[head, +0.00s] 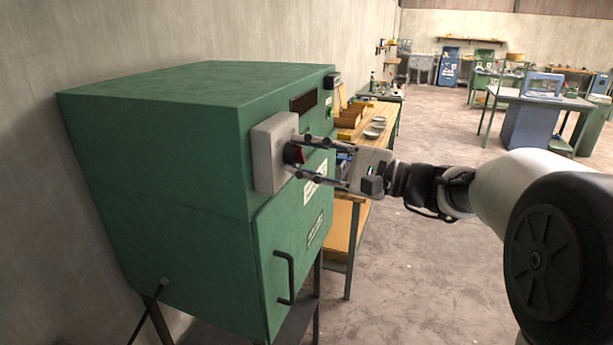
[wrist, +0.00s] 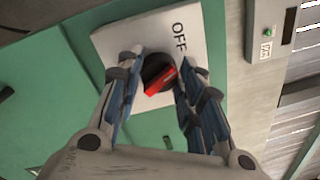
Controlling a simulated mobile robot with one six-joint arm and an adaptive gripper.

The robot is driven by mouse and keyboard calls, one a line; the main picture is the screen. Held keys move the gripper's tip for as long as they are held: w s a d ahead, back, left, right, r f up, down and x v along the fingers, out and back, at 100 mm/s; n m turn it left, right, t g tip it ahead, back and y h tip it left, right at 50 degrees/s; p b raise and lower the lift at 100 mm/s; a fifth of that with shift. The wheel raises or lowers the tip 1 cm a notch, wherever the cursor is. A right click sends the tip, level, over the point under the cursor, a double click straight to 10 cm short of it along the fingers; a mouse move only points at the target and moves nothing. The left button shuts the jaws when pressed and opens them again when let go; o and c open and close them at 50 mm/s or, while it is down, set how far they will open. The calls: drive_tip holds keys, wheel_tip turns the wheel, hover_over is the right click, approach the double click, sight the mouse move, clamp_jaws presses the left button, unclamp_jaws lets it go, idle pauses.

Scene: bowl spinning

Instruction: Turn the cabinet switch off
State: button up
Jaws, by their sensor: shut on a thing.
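A green cabinet (head: 165,150) stands at the left in the head view. A light grey switch box (head: 268,155) is fixed to its front near the top. The switch is a dark rotary knob with a red bar (head: 294,153). In the wrist view the red bar (wrist: 160,80) lies tilted, and the word OFF shows on the box's plate (wrist: 185,22) beside the knob. My gripper (head: 303,156) reaches the switch from the right, with one finger on either side of the knob. It is shut on the knob. The exact finger contact is partly hidden.
A black door handle (head: 287,278) sits below the switch. A wooden workbench (head: 375,115) with trays and dishes stands beyond the cabinet. Open concrete floor (head: 420,270) lies to the right. More benches (head: 545,100) stand at the back.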

drive_tip(key=shift+f+n+b, duration=0.2)
drive_tip(key=shift+n+b, duration=1.5)
drive_tip(key=shift+b, duration=0.05)
drive_tip(key=shift+r+g, duration=0.1)
drive_tip(key=shift+g, duration=0.3)
drive_tip(key=o, duration=1.1)
drive_tip(key=v, duration=1.2)
